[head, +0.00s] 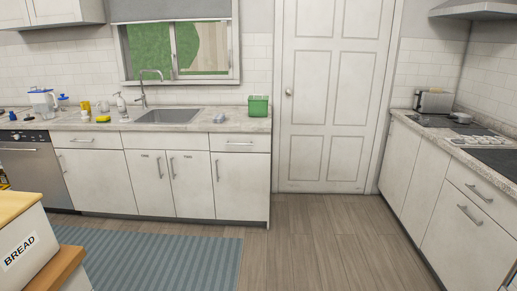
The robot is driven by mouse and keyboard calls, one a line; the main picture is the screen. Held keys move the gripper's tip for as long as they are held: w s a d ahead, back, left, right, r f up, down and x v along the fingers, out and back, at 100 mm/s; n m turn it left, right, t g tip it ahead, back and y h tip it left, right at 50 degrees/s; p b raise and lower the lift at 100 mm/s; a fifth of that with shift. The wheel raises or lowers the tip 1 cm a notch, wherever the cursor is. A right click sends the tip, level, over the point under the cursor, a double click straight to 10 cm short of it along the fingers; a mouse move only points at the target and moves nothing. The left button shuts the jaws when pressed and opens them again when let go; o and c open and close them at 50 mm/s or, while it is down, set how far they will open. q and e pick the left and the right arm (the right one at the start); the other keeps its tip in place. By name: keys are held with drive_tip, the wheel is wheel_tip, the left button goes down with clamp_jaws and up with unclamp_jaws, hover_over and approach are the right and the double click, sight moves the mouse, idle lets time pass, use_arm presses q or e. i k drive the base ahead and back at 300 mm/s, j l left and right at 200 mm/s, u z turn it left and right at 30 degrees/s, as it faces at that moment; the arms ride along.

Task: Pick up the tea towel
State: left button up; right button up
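I cannot make out a tea towel for certain. A small grey-blue item (219,118) lies on the counter just right of the sink, too small to identify. Neither of my grippers is in the head view.
The long counter (190,127) holds a sink (168,116), a yellow sponge (103,119), a jug (43,99) and a green box (258,106). A bread bin (24,243) stands near left. A toaster (435,101) stands on the right counter. The floor (320,240) before the door is clear.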

sight(219, 118)
drive_tip(key=i+u, duration=0.1)
drive_tip(key=i, duration=0.4)
drive_tip(key=i+u, duration=0.15)
drive_tip(key=i, duration=0.4)
drive_tip(key=i+l+u, duration=0.1)
drive_tip(key=i, duration=0.4)
drive_tip(key=i+l+u, duration=0.15)
drive_tip(key=i, duration=0.4)
drive_tip(key=i+l+u, duration=0.15)
drive_tip(key=u, duration=0.25)
drive_tip(key=l+u, duration=0.3)
drive_tip(key=u, duration=0.15)
drive_tip(key=i+l, duration=0.05)
